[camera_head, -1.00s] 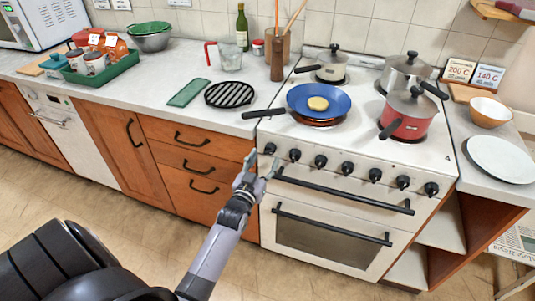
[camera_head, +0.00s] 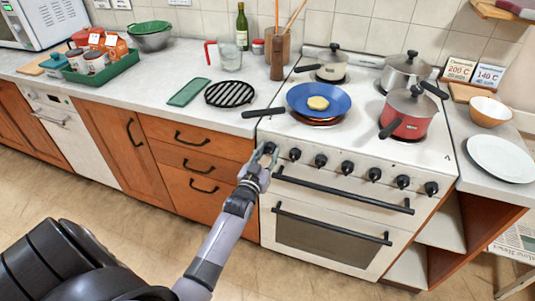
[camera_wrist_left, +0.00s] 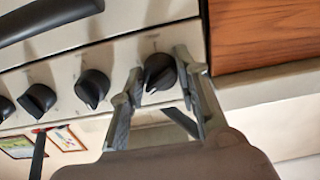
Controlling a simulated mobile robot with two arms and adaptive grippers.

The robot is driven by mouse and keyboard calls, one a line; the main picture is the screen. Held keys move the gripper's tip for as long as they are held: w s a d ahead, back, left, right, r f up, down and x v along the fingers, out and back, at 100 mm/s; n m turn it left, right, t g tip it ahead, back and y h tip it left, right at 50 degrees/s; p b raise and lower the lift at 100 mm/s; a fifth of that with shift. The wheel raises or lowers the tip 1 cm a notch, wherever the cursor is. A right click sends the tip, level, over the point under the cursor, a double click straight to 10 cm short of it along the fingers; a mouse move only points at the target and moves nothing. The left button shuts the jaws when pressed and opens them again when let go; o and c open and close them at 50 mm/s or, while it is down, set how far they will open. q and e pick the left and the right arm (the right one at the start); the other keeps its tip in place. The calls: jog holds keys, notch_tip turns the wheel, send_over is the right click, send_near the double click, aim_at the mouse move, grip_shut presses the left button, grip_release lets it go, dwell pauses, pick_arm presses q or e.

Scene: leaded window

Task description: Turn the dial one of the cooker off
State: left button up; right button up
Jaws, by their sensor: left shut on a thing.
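The white cooker (camera_head: 330,235) stands right of the drawers, with a row of black dials along its front panel. The leftmost dial (camera_head: 270,148) is at my left gripper (camera_head: 264,157); in the left wrist view this dial (camera_wrist_left: 159,70) sits between the two fingers of the gripper (camera_wrist_left: 161,75). The gripper is shut on it. The fingers partly cover the dial in the head view. A blue pan (camera_head: 335,103) with a round yellow food piece (camera_head: 317,103) is on the front left burner, which glows red-orange underneath. My right gripper is not in view.
A red pot (camera_head: 408,122), a steel pot (camera_head: 407,75) and a lidded pan (camera_head: 330,70) stand on the other burners. The blue pan's black handle (camera_head: 263,113) juts out left over the counter. The oven handle (camera_head: 345,190) projects below the dials. The floor in front is clear.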

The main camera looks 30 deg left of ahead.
pick_arm(q)
jog(key=c, duration=0.5)
jog(key=shift+n, duration=0.3)
jog(key=n+p, duration=0.1)
jog(key=n, duration=0.2)
jog(key=shift+n, duration=0.3)
jog(key=n, duration=0.3)
jog(key=shift+n+p, duration=0.3)
jog(key=shift+n, duration=2.2)
jog(key=o, duration=1.1)
